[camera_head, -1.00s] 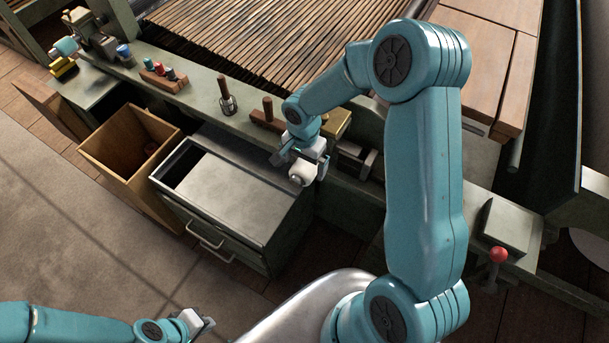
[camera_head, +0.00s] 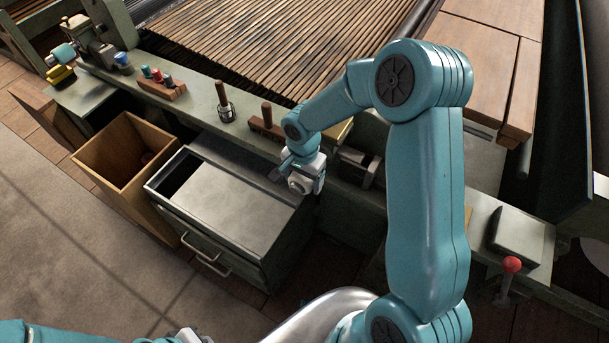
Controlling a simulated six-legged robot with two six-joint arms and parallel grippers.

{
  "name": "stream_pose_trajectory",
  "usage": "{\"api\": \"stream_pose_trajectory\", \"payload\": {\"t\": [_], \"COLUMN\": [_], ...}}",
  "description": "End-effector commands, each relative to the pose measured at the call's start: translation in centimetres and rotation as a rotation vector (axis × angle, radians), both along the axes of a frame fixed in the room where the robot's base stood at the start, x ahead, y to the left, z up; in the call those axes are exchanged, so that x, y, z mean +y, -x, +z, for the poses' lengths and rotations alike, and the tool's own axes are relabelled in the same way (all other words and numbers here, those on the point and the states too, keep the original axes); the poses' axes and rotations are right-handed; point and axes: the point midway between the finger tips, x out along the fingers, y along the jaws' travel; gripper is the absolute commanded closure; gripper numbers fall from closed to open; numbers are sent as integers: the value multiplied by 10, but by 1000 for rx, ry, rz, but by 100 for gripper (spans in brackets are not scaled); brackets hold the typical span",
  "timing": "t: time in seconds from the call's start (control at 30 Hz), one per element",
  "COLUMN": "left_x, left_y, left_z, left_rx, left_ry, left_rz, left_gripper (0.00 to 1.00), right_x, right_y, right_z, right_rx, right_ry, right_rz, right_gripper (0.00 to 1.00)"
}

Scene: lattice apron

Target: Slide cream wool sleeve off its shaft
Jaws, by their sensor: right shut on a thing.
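The cream sleeve (camera_head: 298,185) shows as a small pale rounded end at my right gripper, above the right edge of the grey cabinet top. My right gripper (camera_head: 299,179) is shut on it, beside the front of the green machine rail. Its fingers and wrist hide most of the sleeve. I cannot make out the shaft or tell whether the sleeve is still around it. My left gripper (camera_head: 190,336) is cut off by the bottom edge of the view, far from the sleeve, and its jaws do not show clearly.
A grey cabinet (camera_head: 235,200) with drawer handles and an open wooden bin (camera_head: 105,165) stand before the rail (camera_head: 195,110). The rail carries a spool block (camera_head: 165,92) and a wooden-handled tool (camera_head: 224,103). A red knob lever (camera_head: 511,265) stands at right. Floor at left is clear.

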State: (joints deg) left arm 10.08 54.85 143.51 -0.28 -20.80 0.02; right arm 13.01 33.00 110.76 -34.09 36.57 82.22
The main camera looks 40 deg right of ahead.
Motion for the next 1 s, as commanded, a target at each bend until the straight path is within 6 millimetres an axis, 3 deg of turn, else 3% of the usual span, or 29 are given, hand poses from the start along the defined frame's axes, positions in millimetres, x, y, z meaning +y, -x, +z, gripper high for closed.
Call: {"api": "stream_pose_trajectory", "payload": {"t": [1.0], "left_x": [0], "left_y": [0], "left_z": [-30], "left_rx": [0], "left_ry": [0], "left_rz": [0], "left_gripper": [100], "right_x": [42], "right_y": [17], "right_z": [-2], "right_rx": [0], "right_ry": [-1], "right_rz": [1], "right_gripper": [41]}}
